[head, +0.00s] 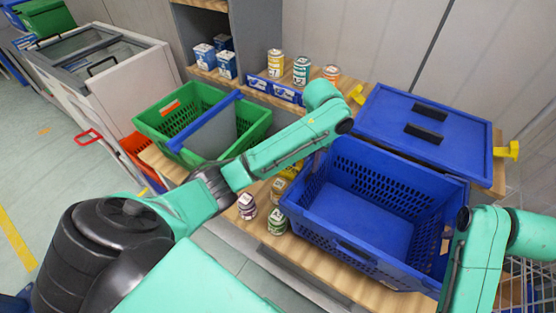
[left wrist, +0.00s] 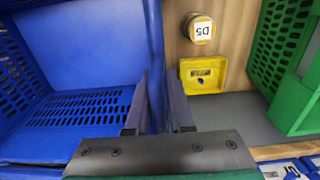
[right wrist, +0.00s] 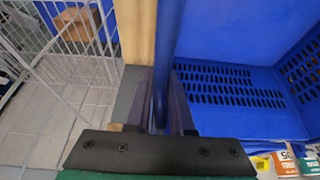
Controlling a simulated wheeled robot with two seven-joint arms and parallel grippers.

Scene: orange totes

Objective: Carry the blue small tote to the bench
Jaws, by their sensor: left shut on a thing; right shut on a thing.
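The blue small tote (head: 365,215) is open and empty, with slotted walls. It is upright at or just above the wooden bench top (head: 310,262); I cannot tell whether it touches it. My left gripper (left wrist: 158,122) is shut on its left wall, with the tote's inside at left in the left wrist view (left wrist: 85,105). My right gripper (right wrist: 160,112) is shut on the opposite wall, with the inside at right in the right wrist view (right wrist: 230,90). In the head view the arms hide both gripper tips.
A green tote (head: 258,128) stands left of the blue one. A blue lidded box (head: 385,115) is behind. Cans (head: 277,222) stand close by the tote's left side, others (head: 301,70) at the back. A wire cage (right wrist: 75,70) is beyond the right gripper.

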